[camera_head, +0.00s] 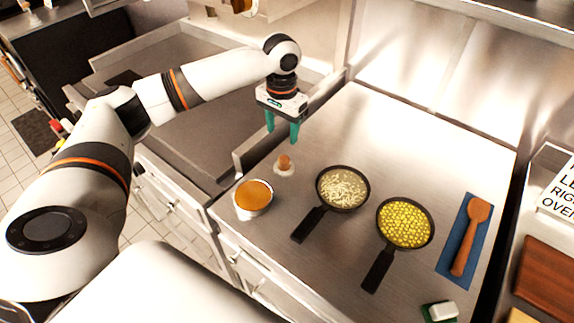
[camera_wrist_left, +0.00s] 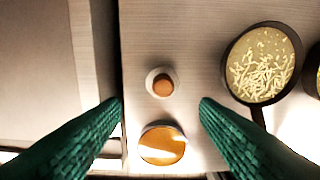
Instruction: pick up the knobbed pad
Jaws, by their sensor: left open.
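The knobbed pad (camera_head: 284,164), a small pale round pad with an upright brown knob, stands on the steel counter behind the orange-filled bowl. It also shows in the left wrist view (camera_wrist_left: 162,84), where its knob lies between the lines of the two fingers, a little beyond their tips. My left gripper (camera_head: 282,133) has green fingers pointing down, spread apart and empty. It hangs above the counter, over and slightly behind the pad, not touching it. In the left wrist view the gripper (camera_wrist_left: 161,102) also shows open. My right gripper is not in view.
The bowl (camera_head: 253,198) stands close in front of the pad. A pan of pale shreds (camera_head: 342,188) and a pan of yellow pieces (camera_head: 405,223) are to the right. A wooden spoon (camera_head: 468,236) lies on a blue mat. The counter behind the pans is clear.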

